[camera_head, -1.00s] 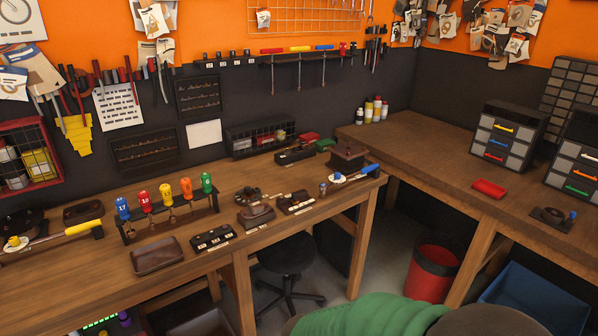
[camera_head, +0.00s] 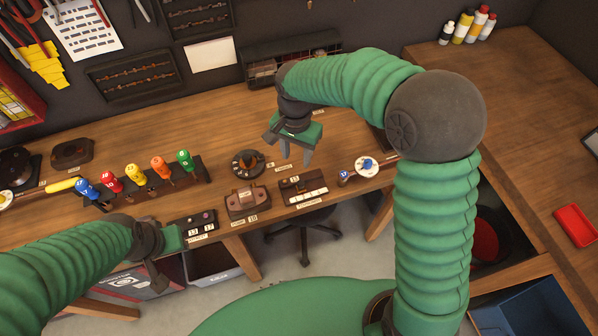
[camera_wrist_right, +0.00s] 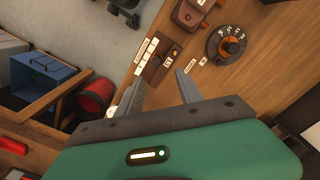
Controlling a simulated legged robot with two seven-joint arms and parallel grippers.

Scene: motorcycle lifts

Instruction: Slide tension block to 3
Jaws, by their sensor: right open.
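A small dark brown slider unit with a row of white number tiles (camera_head: 304,188) sits near the front edge of the workbench and looks like the tension block. It also shows in the right wrist view (camera_wrist_right: 158,60), just beyond the fingertips. Its lettering is too small to read, so I cannot tell the block's position. My right gripper (camera_head: 296,158) is open and empty, above the bench and behind the unit. In the right wrist view its two fingers (camera_wrist_right: 160,84) are spread. My left gripper (camera_head: 155,268) is at the lower left by the front edge; its jaw opening is unclear.
A round dial (camera_head: 248,163) and a brown box-like unit (camera_head: 247,203) are left of the slider. A blue-and-white knob (camera_head: 366,166) is to its right. Several coloured-handled drivers (camera_head: 135,175) stand in a rack at left. A stool (camera_head: 304,232) is below.

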